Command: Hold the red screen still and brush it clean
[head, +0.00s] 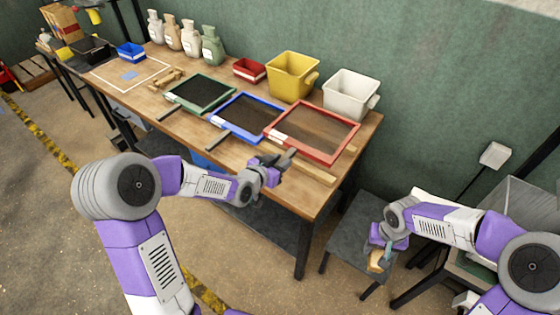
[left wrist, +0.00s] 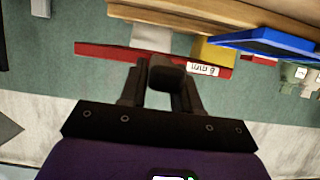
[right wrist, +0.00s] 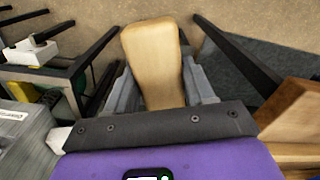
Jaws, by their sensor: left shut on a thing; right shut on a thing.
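The red screen (head: 355,137) lies at the right end of the workbench, with a brownish mesh and a pale label on its left side. My right gripper (head: 378,252) is low, off the bench's right end, shut on a pale wooden brush (right wrist: 155,60). The brush also shows in the head view (head: 376,262). Its bristles are not visible. Residue on the mesh cannot be made out.
A blue screen (head: 222,134) and a green screen (head: 180,105) lie left of the red one. Yellow (head: 290,78) and white (head: 349,93) bins stand behind it. A dark stool (head: 355,235) is below the right gripper. Wooden strips lie at the bench's front right.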

